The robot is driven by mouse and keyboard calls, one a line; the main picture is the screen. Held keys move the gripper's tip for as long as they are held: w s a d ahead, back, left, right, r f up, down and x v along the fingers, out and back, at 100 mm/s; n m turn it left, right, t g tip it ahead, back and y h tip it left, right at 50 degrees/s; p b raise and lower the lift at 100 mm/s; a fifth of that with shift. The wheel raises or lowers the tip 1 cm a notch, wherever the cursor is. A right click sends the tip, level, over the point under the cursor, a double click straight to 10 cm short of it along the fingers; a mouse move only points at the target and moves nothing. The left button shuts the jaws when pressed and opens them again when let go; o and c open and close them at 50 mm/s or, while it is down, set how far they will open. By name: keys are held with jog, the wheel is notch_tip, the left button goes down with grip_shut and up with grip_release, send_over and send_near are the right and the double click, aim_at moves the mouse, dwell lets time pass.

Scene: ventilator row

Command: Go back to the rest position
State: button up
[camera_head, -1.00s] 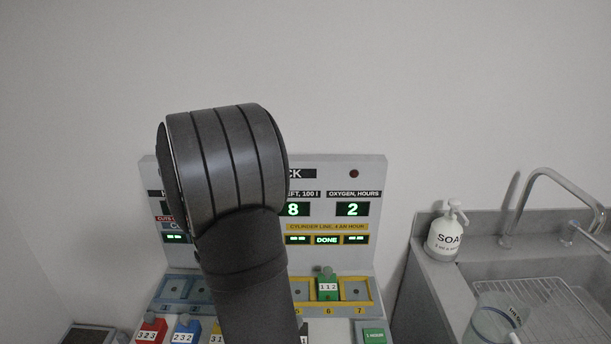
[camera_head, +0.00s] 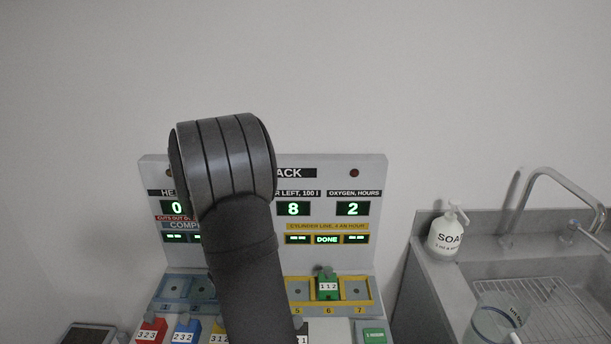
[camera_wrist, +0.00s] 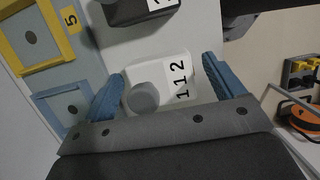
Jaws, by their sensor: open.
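My gripper (camera_wrist: 164,67) shows in the wrist view with its two blue fingers apart. A white block (camera_wrist: 160,68) with a grey knob and the label 112 appears between the fingers, with gaps on both sides; how far below them it lies I cannot tell. In the head view my arm rises in front of the panel and hides its left middle part. The gripper itself is not visible there.
The panel (camera_head: 370,170) shows 0, 8, 2 and DONE. Red (camera_head: 150,331) and blue (camera_head: 185,332) blocks stand in front. A soap bottle (camera_head: 446,236) and sink (camera_head: 485,262) are at right.

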notch_tip(320, 180, up, 10)
jog(key=w+d, duration=0.5)
jog(key=w, duration=0.3)
jog(key=w+d, duration=0.4)
jog(key=w, duration=0.4)
notch_tip(320, 180, down, 9)
jog(key=shift+d+r, duration=0.1)
jog(key=shift+d, duration=0.05)
jog(key=shift+w, duration=0.15)
jog(key=shift+v, duration=1.05)
